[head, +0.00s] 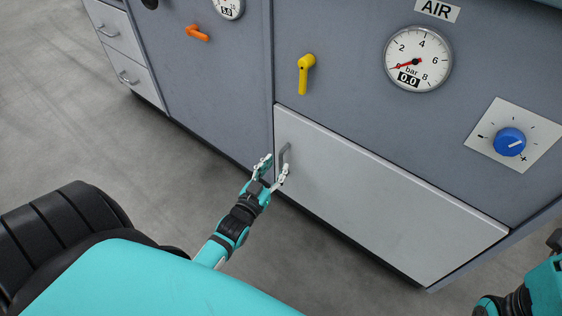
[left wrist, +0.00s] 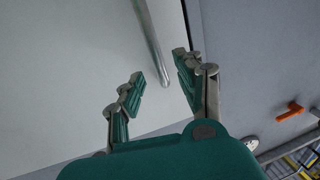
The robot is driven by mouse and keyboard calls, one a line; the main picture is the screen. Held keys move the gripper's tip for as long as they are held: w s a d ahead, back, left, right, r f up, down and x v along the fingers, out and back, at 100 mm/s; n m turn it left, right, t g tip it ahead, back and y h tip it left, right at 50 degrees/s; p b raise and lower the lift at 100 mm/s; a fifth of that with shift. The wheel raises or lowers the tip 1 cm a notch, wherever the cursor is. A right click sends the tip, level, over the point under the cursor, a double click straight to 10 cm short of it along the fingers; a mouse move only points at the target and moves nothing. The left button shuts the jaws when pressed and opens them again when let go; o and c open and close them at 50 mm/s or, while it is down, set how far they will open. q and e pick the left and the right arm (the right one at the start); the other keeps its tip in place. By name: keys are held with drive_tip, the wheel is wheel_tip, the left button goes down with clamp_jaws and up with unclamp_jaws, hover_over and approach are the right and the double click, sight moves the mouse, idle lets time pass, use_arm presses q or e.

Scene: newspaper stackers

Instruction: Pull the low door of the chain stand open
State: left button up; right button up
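The low door (head: 380,200) is a pale grey panel at the bottom of the grey stand, and it looks shut in the head view. Its upright grey bar handle (head: 284,155) is near the door's left edge. My left gripper (head: 275,166) is open at this handle. In the left wrist view the handle (left wrist: 152,42) is a metal bar whose lower end shows between the spread fingertips (left wrist: 160,75). The fingers are not closed on it, and I cannot tell whether either one touches it. Part of my right arm shows at the lower right, without a clear gripper.
Above the door are a yellow lever (head: 305,74), an AIR gauge (head: 418,59) reading 0.0 and a blue knob (head: 509,142). An orange lever (head: 197,33) and drawers (head: 121,48) are further left. The floor (head: 160,160) before the door is clear.

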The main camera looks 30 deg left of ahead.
sight(280, 160)
use_arm(q)
drive_tip(key=shift+w+a+b, duration=0.15)
drive_tip(key=shift+w+b, duration=0.1)
drive_tip(key=shift+w, duration=0.75)
drive_tip(key=shift+w+a+b, duration=0.1)
drive_tip(key=shift+w+b, duration=0.15)
drive_tip(key=shift+w, duration=0.75)
clamp_jaws()
